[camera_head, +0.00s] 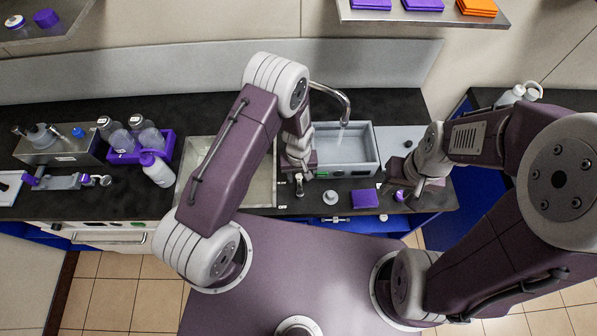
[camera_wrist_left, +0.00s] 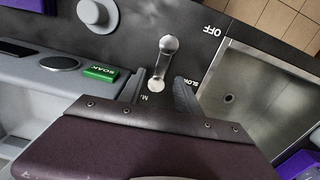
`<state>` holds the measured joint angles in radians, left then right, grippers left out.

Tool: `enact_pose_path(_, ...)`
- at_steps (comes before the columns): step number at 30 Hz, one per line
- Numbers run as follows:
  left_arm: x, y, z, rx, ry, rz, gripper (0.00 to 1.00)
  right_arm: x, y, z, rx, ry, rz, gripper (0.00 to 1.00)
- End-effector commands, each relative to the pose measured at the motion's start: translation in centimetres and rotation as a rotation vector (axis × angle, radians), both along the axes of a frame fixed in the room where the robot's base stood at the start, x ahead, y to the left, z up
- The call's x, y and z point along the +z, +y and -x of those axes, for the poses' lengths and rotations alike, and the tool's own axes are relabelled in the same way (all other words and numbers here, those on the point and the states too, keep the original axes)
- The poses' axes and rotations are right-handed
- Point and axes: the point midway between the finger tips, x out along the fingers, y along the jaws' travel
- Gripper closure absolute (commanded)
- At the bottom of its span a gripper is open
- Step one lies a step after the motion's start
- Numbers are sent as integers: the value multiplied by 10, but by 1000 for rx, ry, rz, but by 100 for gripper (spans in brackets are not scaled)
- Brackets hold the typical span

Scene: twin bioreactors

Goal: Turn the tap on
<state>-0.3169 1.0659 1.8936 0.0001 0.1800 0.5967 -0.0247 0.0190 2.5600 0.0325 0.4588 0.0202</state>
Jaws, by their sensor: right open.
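The tap's curved metal spout (camera_head: 338,97) hangs over the grey basin (camera_head: 346,168); I cannot make out any water stream. The small metal tap lever (camera_head: 299,186) stands on the dark counter and shows large in the left wrist view (camera_wrist_left: 166,60). Labels OFF and SLOW are printed by it; another label is partly hidden. My left gripper (camera_wrist_left: 160,92) is open, its two fingertips apart on either side of the lever's near end; contact is unclear. In the head view the left gripper (camera_head: 300,170) is above the lever. My right gripper (camera_head: 410,190) is open at the counter's right part.
A green SOAK button (camera_wrist_left: 100,73) is left of the lever in the wrist view. A steel sink (camera_head: 262,185) lies left of the basin. A purple block (camera_head: 365,198) and a grey round knob (camera_head: 330,197) are near the front edge. Bottles (camera_head: 158,170) stand at left.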

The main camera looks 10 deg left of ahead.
Motion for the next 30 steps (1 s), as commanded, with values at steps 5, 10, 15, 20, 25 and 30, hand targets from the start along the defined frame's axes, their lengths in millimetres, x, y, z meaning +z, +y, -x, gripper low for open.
enact_pose_path(5,28,0,-2,0,-5,2,60,-9,0,0,0,0,0,56)
enact_pose_path(10,58,0,-3,1,-6,2,60,-15,0,0,0,0,0,56)
enact_pose_path(15,78,1,-2,1,-4,2,60,-18,0,0,0,0,0,56)
enact_pose_path(20,84,1,-2,1,-1,2,60,-18,0,0,0,0,0,56)
enact_pose_path(25,84,1,-2,1,-1,2,60,-18,0,0,0,0,0,56)
enact_pose_path(30,84,1,-2,1,-1,2,60,-18,0,0,0,0,0,56)
